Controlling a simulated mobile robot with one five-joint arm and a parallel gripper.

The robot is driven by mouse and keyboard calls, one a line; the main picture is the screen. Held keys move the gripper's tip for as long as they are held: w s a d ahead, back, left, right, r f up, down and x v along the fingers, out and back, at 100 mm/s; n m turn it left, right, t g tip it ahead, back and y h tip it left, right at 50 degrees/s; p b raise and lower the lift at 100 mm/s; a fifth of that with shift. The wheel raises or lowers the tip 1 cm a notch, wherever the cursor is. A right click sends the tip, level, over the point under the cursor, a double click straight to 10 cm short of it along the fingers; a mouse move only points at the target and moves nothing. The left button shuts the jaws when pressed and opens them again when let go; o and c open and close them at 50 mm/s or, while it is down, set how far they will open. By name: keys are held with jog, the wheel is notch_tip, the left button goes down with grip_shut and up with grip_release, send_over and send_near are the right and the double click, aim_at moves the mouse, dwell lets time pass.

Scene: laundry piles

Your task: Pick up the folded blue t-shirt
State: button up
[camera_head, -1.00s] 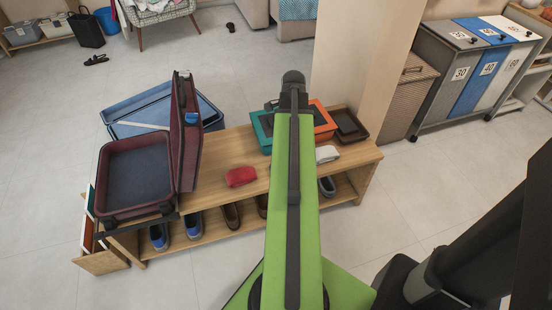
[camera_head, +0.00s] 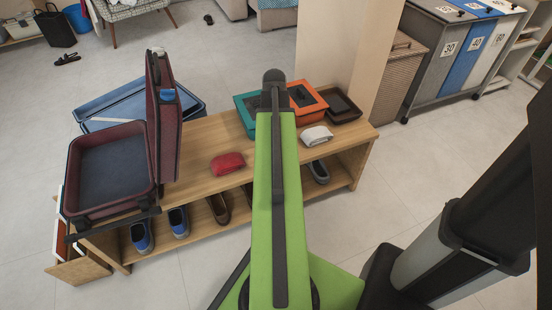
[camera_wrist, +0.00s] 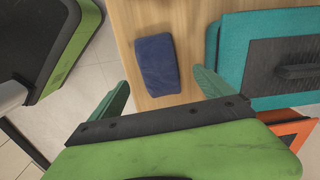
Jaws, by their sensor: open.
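The folded blue t-shirt (camera_wrist: 157,65) is a small dark blue bundle lying flat on the wooden bench top in the wrist view. My gripper (camera_wrist: 160,80) is open and empty, with its two green fingers spread left and right of the shirt's near end. The shirt appears just beyond the fingertips; I cannot tell the height gap. In the head view my green arm reaches over the bench and hides the blue shirt and the gripper's fingers.
On the bench (camera_head: 196,163) are a red folded cloth (camera_head: 227,163), a white folded cloth (camera_head: 316,136), a teal box (camera_head: 243,104), an orange box (camera_head: 312,112) and a dark brown tray (camera_head: 346,111). An open suitcase (camera_head: 111,171) stands left. Shoes sit on the lower shelf.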

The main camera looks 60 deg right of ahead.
notch_tip(320, 180, down, 6)
jog(key=b, duration=0.5)
jog(key=shift+s+d+f, duration=0.1)
jog(key=shift+d+f, duration=0.05)
jog(key=shift+f, duration=0.1)
jog(key=shift+r, duration=0.2)
jog(key=c, duration=1.6)
jog(key=shift+r, duration=0.1)
notch_tip(320, 180, up, 10)
jog(key=p, duration=1)
